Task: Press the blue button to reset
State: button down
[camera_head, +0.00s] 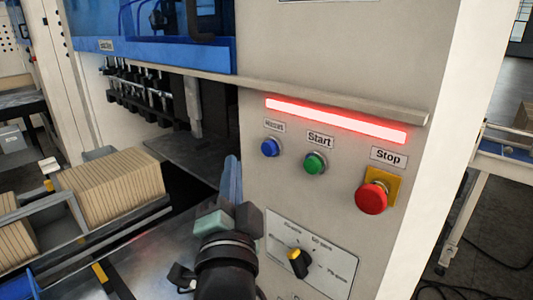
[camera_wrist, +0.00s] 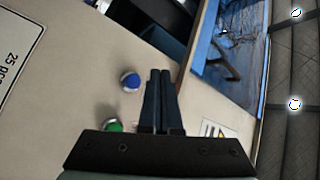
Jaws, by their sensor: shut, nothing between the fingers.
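The blue button (camera_head: 270,147) sits on the beige machine panel under a small label, left of the green Start button (camera_head: 315,162) and the red Stop button (camera_head: 371,196). In the wrist view the blue button (camera_wrist: 131,81) is just left of my gripper's fingertips (camera_wrist: 160,72), with the green button (camera_wrist: 113,125) below it. My gripper (camera_head: 233,160) is shut and empty, its fingers close together. In the head view it is below and left of the blue button. I see no contact with the button.
A lit red bar (camera_head: 335,120) runs above the buttons under a ledge. A selector knob (camera_head: 298,263) is below them, right of my wrist. At left, bins hold stacked brown cardboard (camera_head: 110,187). The machine's dark opening (camera_head: 160,125) lies left of the panel.

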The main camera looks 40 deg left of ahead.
aim_at(263, 145)
jog(key=shift+w+d+b, duration=0.2)
jog(key=shift+w+b, duration=0.25)
jog(key=shift+w, duration=1.95)
jog(key=shift+w, duration=0.1)
jog(key=shift+w, duration=0.35)
jog(key=shift+w+d, duration=0.1)
jog(key=shift+w, duration=0.45)
dwell(0.8)
jog(key=shift+s, duration=1)
jog(key=shift+p, duration=0.3)
jog(key=s, duration=0.1)
jog(key=s+p, duration=0.1)
jog(key=s, duration=0.3)
jog(key=shift+a+p, duration=0.3)
jog(key=shift+p, duration=0.05)
